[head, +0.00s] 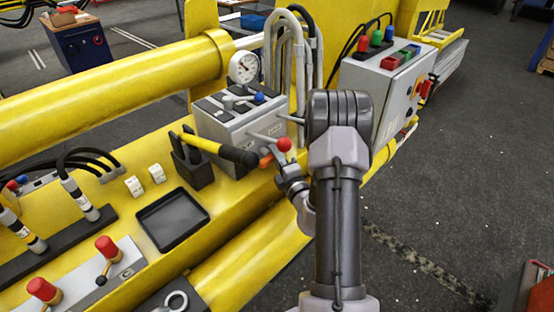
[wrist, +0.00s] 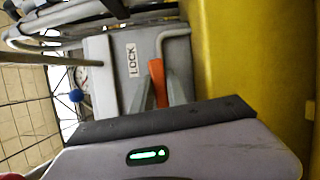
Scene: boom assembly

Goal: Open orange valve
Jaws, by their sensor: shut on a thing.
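The orange valve handle (head: 266,161) is on the front of the grey valve block (head: 228,122), low and close to my gripper. It also shows in the wrist view (wrist: 158,80) as an orange bar below a LOCK label (wrist: 132,60). My gripper (head: 279,168) is shut on the orange handle, with one grey finger on each side of it in the wrist view (wrist: 159,94). The handle's lower part is hidden behind my gripper body in that view. My arm covers part of the head view right of the block.
A red-knobbed lever (head: 284,145) sticks out just above my gripper. A gauge (head: 243,67) and grey pipes (head: 284,60) rise behind. A control box (head: 385,90) stands right. A black tray (head: 172,219) lies lower left.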

